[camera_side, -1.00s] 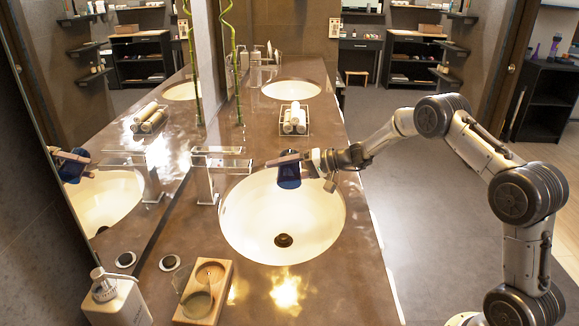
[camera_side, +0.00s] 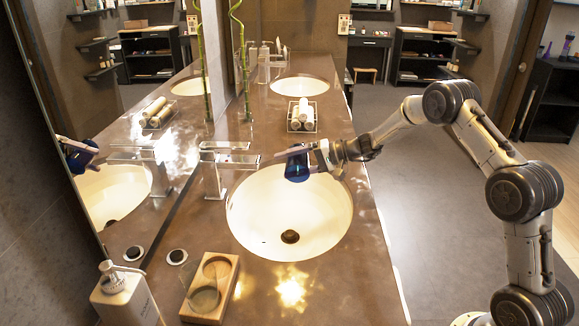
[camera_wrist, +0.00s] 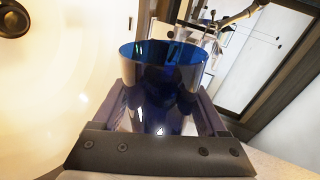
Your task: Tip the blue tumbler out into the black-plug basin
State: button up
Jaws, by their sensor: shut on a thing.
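My gripper (camera_side: 299,152) is shut on the blue tumbler (camera_side: 297,170), a dark see-through cup. It holds the cup above the far part of the near white basin (camera_side: 250,215). In the wrist view the tumbler (camera_wrist: 160,85) sits between both fingers (camera_wrist: 165,115), its rim facing away from the camera. The cup looks slightly tilted in the side view; the exact angle and any contents cannot be told. The basin's dark round plug (camera_side: 290,237) lies nearer the side camera than the cup, and the plug also shows in the wrist view (camera_wrist: 12,20).
A square metal faucet (camera_side: 215,170) stands left of the near basin, its spout reaching toward the cup. A second basin (camera_side: 300,86) and a rack of rolled towels (camera_side: 301,116) lie behind. A wooden holder (camera_side: 226,290) and soap bottle (camera_side: 123,295) stand in front.

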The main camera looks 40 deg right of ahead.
aim_at(297, 156)
notch_tip(297, 156, up, 2)
jog(key=m+y, duration=0.1)
jog(key=m, duration=0.1)
jog(key=m+g, duration=0.1)
jog(key=m, duration=0.1)
jog(key=shift+r+g+y, duration=0.2)
jog(key=shift+g+y, duration=0.1)
jog(key=shift+y, duration=0.1)
jog(key=m+y, duration=0.1)
jog(key=m+g, duration=0.1)
jog(key=m, duration=0.1)
jog(key=m+y, duration=0.1)
jog(key=m, duration=0.1)
jog(key=shift+w+d+f+y, duration=0.2)
jog(key=shift+w+d+y, duration=0.1)
jog(key=shift+w+d, duration=0.1)
jog(key=m, duration=0.2)
jog(key=s+a+r+m+y, duration=0.1)
jog(key=shift+s+a+m+g+y, duration=0.2)
jog(key=shift+m+g+y, duration=0.1)
jog(key=shift+m, duration=0.1)
jog(key=m, duration=0.1)
jog(key=s+a+m+y, duration=0.1)
jog(key=shift+r+m, duration=0.3)
